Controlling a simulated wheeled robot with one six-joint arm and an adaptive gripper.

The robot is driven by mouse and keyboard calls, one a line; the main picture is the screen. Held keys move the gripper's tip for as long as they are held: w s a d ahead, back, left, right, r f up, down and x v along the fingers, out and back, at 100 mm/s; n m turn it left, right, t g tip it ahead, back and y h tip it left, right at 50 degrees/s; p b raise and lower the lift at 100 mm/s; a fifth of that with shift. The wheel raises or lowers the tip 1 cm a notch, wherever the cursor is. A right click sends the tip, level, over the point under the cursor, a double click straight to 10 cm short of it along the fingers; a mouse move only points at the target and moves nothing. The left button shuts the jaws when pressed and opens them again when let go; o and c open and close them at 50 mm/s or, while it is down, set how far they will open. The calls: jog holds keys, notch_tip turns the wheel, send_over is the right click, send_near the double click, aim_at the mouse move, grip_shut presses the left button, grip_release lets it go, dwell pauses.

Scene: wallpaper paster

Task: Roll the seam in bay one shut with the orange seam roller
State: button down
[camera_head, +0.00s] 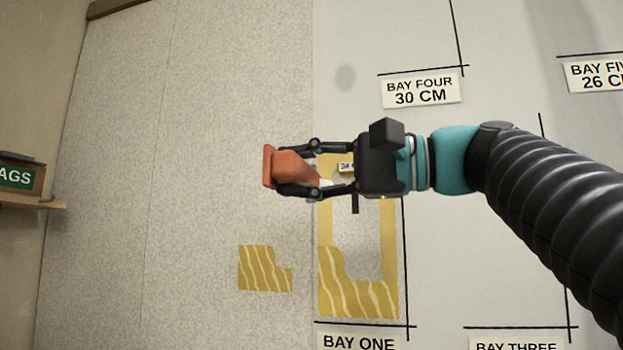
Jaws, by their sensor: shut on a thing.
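My gripper (302,168) is in the middle of the head view, pointing left. Its fingers are shut on the orange seam roller (270,166), whose wide end sticks out past the fingertips to the left. Behind and below the gripper is bay one, with its label (358,342) at the bottom edge. A yellow wavy-striped patch (335,296) fills the lower part of the bay, and a yellow strip (388,240) runs up its right side. My gripper hides the upper part of the bay. I cannot tell whether the roller touches the wall.
A separate striped yellow piece (262,270) is on the speckled wallpaper (190,120), left of bay one. Labels for bay four (420,91), bay three (518,346) and bay five (597,76) are on the right. A shelf (30,201) with a green sign (18,175) juts in at the left.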

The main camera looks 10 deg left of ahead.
aim_at(318, 180)
jog(key=shift+s+r, duration=0.1)
jog(key=shift+d, duration=0.1)
jog(key=w, duration=0.1)
jog(key=w+p, duration=0.2)
jog(key=shift+w+d+r, duration=0.1)
jog(key=shift+w+d, duration=0.15)
jog(key=shift+w, duration=0.15)
jog(key=shift+w+d+p, duration=0.2)
jog(key=shift+w+p, duration=0.55)
jog(key=shift+w, duration=0.55)
jog(key=shift+w+d, duration=0.15)
jog(key=shift+w, duration=1.15)
dwell(1.2)
